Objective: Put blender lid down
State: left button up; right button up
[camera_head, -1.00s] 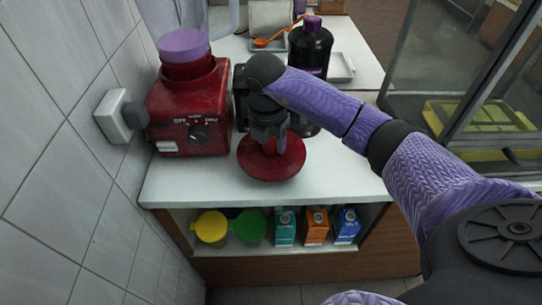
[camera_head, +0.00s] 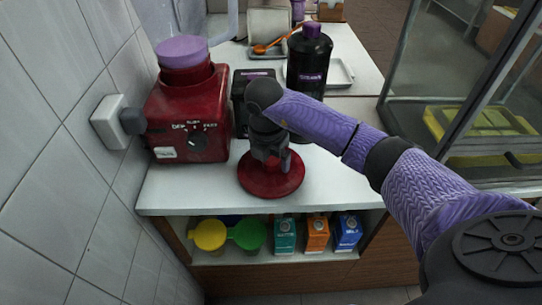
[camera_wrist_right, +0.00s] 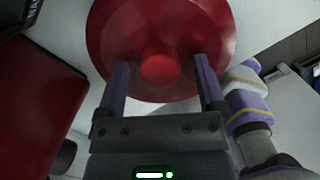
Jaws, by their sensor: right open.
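The blender lid (camera_head: 272,187) is a round dark red disc with a raised knob. It lies on the white counter in front of the red blender base. The lid also fills the top of the right wrist view (camera_wrist_right: 192,28), with its knob (camera_wrist_right: 160,66) between my fingers. My right gripper (camera_head: 273,158) is above the lid, pointing down. In the right wrist view its two fingers (camera_wrist_right: 160,88) are spread on either side of the knob, with gaps to it. My left gripper does not show.
The red blender base (camera_head: 188,112) with a purple top stands left of the lid, by the tiled wall. A black box (camera_head: 241,90) and a black bottle (camera_head: 309,60) stand behind. The counter (camera_head: 340,180) is clear right of the lid. Cartons (camera_head: 316,233) sit on the shelf below.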

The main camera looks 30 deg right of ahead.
aim_at(267, 164)
notch_tip(267, 164, up, 12)
jog(key=a+p, duration=0.1)
jog(key=p, duration=0.2)
jog(key=shift+s+a, duration=0.15)
jog(key=shift+s, duration=0.1)
